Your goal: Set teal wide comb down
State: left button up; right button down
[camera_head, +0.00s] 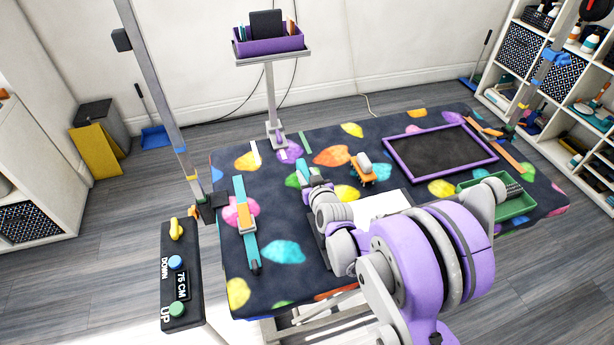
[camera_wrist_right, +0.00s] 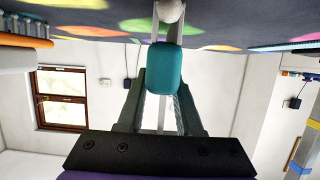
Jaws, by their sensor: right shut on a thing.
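My right gripper (camera_head: 308,182) reaches over the patterned table mat, left of its middle. It is shut on the teal wide comb (camera_head: 302,173), which shows only as a small teal piece at the fingertips. In the right wrist view the comb's rounded teal end (camera_wrist_right: 163,70) sits between the fingers (camera_wrist_right: 160,105). The mat (camera_wrist_right: 215,35) is close by at the top of that view. I cannot tell whether the comb touches the mat. My left gripper is not in view.
The grooming table (camera_head: 285,252) holds a blue and orange strap (camera_head: 243,222) at left, an orange brush-like item (camera_head: 362,171), a purple-framed dark tray (camera_head: 438,150) and a green tray (camera_head: 515,209). A post (camera_head: 165,95) rises at the left. Bare mat shows around the gripper.

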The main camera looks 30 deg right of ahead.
jog(key=shift+f, duration=0.2)
jog(key=c, duration=0.6)
grip_release()
jog(key=shift+r, duration=0.1)
jog(key=shift+r, duration=0.1)
